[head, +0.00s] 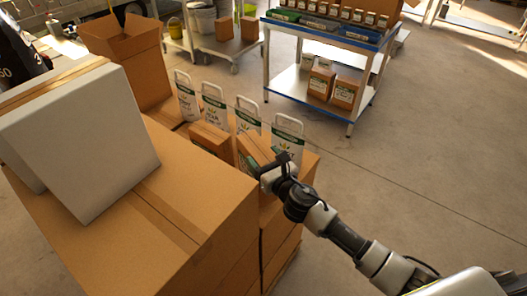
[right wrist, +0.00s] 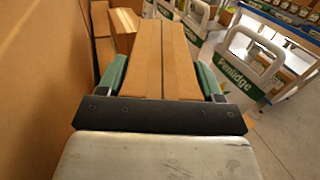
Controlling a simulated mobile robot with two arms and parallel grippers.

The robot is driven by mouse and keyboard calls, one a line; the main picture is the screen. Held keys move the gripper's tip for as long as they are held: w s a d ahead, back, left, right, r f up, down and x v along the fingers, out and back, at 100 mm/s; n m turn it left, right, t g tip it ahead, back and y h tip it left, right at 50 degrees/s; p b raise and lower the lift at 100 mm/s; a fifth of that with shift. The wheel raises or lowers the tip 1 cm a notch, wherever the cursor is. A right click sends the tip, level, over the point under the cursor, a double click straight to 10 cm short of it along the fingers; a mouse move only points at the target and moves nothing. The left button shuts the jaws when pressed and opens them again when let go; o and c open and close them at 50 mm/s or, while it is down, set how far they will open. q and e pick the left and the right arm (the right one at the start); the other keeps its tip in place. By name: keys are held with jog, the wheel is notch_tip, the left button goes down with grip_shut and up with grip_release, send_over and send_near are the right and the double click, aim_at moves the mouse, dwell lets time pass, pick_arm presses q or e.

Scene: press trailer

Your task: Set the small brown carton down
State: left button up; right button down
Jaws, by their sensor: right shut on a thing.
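The small brown carton (head: 254,150) is in the head view, tilted, behind the big carton stack and in front of the white handled packs. My right gripper (head: 270,166) reaches it from the right. In the right wrist view the gripper (right wrist: 162,85) is shut on the carton (right wrist: 165,60), with a green-lined finger along each side. I cannot tell whether the carton's underside touches the carton top below it. My left gripper is not in view.
Another small brown carton (head: 211,141) sits just left. White handled packs (head: 286,140) stand in a row close behind. A large carton (head: 190,200) rises at the near left, bearing a white box (head: 85,140). A blue-edged shelf table (head: 325,80) stands beyond clear floor.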

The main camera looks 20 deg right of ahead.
jog(key=shift+f+b, duration=0.75)
jog(key=shift+f, duration=1)
jog(key=shift+f, duration=0.15)
jog(key=shift+c, duration=0.8)
grip_release()
jog(key=shift+s+f, duration=0.1)
jog(key=b+v, duration=0.2)
jog(key=v, duration=1)
jog(key=shift+r, duration=0.2)
jog(key=shift+f, duration=0.1)
